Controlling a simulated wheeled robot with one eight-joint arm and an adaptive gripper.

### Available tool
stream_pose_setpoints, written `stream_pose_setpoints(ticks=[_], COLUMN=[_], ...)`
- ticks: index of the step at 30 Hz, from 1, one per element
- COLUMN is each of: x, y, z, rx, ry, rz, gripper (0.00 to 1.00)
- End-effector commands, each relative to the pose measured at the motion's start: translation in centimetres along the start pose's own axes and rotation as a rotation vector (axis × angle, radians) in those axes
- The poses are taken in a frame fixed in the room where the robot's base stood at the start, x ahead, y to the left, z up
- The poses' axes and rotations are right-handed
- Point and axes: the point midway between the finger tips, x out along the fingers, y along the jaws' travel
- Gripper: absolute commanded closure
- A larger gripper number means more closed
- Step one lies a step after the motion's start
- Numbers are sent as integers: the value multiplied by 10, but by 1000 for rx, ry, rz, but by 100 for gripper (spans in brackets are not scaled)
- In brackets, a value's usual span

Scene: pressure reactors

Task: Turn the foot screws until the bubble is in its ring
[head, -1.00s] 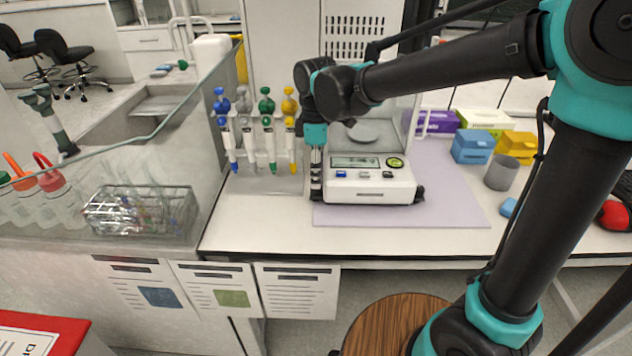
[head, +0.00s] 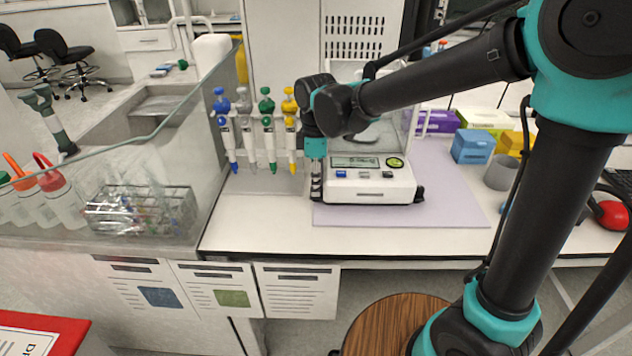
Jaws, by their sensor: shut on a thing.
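The white balance (head: 368,190) stands on a pale lilac mat (head: 455,205), with a display and buttons on its front. Its round green bubble level (head: 395,162) is at the right of the display; the bubble's exact place in the ring is too small to tell. A dark foot screw (head: 419,195) shows at the front right corner. My gripper (head: 316,192) points down at the front left corner, shut on the front left foot screw, which its fingers hide. The rear of the balance is partly hidden by my arm.
Several pipettes (head: 268,135) hang on a stand close to the left of my gripper. A grey cup (head: 500,172) and blue box (head: 473,146) stand right of the balance. A wire rack (head: 140,212) is behind glass at left. The mat's front is clear.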

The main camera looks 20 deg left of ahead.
Motion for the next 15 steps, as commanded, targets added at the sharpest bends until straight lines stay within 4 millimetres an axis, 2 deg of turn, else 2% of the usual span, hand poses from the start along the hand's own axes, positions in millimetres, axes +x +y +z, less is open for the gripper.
stream_pose_setpoints(ticks=[15], x=[0], y=[0], z=[0], rx=[-132], ry=[0], rz=[0], gripper=[100])
